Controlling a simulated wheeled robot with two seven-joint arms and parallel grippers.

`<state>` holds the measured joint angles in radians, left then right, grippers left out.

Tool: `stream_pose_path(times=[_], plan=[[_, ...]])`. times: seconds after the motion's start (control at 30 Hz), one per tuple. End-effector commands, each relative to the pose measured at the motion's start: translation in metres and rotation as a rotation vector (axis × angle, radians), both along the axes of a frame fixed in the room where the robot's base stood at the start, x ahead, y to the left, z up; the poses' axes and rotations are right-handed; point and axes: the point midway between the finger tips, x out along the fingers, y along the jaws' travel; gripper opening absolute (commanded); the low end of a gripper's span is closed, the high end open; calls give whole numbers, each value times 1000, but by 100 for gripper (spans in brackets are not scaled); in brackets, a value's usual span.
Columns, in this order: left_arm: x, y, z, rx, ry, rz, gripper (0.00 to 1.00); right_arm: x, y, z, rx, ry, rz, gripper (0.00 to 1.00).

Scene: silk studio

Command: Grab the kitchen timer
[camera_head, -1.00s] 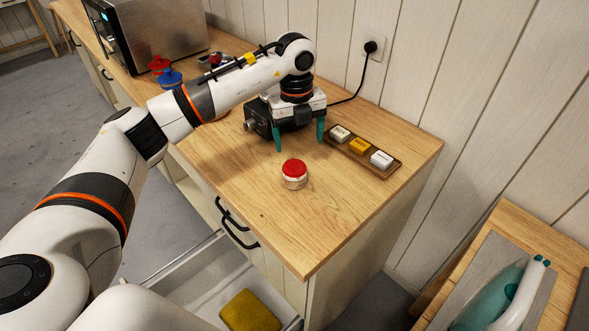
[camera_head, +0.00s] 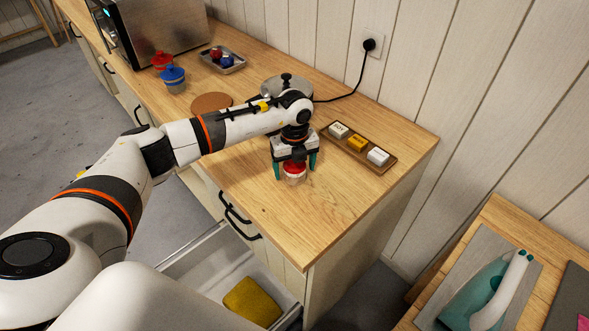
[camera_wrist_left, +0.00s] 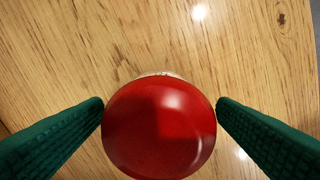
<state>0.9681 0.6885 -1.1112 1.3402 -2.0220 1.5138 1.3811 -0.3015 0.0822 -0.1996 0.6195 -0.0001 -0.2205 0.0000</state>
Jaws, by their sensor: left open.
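The kitchen timer (camera_head: 294,172) has a red domed top and a pale base, and stands on the wooden counter (camera_head: 330,220). My left gripper (camera_head: 295,171) is directly above it, pointing down, with its green fingers apart on either side of the timer. In the left wrist view the red top of the timer (camera_wrist_left: 160,128) lies between the two open fingers (camera_wrist_left: 160,108), very close to both tips; I cannot tell whether they touch it. Part of the timer is hidden by the gripper in the head view. My right gripper is not in view.
A wooden tray with several labelled blocks (camera_head: 357,146) lies to the right of the gripper. A round metal object (camera_head: 278,88) and a brown disc (camera_head: 211,102) are behind the arm. An open drawer (camera_head: 205,259) holds a yellow sponge (camera_head: 252,301). A teal iron (camera_head: 487,295) is at right.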

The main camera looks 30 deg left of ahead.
Motion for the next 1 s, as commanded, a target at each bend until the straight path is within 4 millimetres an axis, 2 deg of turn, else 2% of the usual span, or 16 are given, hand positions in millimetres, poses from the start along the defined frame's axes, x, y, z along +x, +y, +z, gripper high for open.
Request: stream_pose_path(times=[0.23,0.5,0.57,0.83,1.0], plan=[[0,0,-2,0,-1,0,79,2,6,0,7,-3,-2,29],[0,0,-1,0,-1,0,35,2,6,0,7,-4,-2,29],[1,0,-1,-1,-2,0,28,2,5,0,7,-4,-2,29],[1,0,3,-1,-4,0,28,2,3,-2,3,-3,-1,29],[2,0,28,-1,-9,-1,28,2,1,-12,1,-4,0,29]])
